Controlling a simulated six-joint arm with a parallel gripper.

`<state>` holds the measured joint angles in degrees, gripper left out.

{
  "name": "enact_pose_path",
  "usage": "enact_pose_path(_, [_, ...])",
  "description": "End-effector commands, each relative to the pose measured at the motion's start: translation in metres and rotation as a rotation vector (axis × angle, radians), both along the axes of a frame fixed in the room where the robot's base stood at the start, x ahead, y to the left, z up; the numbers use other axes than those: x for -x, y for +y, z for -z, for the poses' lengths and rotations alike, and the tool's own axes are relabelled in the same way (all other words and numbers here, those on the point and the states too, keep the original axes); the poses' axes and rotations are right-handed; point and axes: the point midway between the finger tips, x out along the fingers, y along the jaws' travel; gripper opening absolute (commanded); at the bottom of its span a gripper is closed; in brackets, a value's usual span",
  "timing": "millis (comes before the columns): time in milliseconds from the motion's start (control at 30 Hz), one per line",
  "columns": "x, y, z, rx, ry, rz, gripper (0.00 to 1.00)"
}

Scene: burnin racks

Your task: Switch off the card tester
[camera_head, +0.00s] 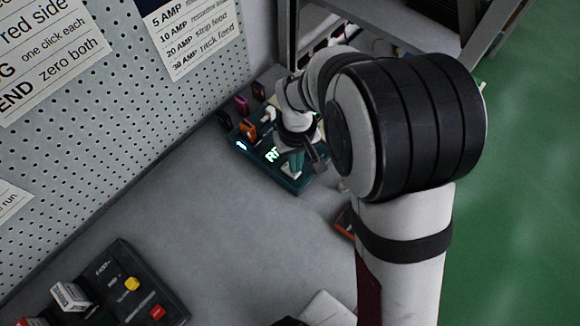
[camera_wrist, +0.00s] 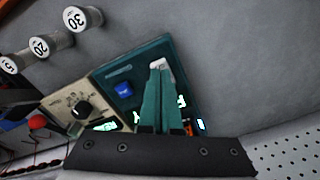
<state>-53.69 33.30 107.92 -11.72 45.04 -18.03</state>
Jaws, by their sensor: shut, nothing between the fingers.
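The card tester looks to be the teal box (camera_head: 262,171) on the bench by the pegboard wall, with a lit display (camera_head: 272,155) whose text is partly hidden. In the wrist view its teal top (camera_wrist: 181,62) carries a blue button (camera_wrist: 124,89) and a white switch-like part (camera_wrist: 160,64). My gripper (camera_wrist: 158,68) is shut and empty, its teal fingers pointing at the white part. The tips overlap its edge in this view; I cannot tell whether they touch. In the head view my gripper (camera_head: 292,168) is over the box's front end. Lit lettering shows partly behind the fingers.
A beige unit with a black knob (camera_wrist: 82,109) adjoins the teal box. Colored connectors (camera_head: 247,129) stand behind the box. A black box (camera_head: 118,285) with yellow and red buttons is at lower left. The bench between is clear.

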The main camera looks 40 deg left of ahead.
Motion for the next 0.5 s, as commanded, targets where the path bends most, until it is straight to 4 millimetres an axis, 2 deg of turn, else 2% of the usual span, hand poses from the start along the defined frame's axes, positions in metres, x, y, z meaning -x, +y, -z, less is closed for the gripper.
enact_pose_path(500, [0.0001,-0.0002,0.0081,0.001,0.000,0.000,0.00])
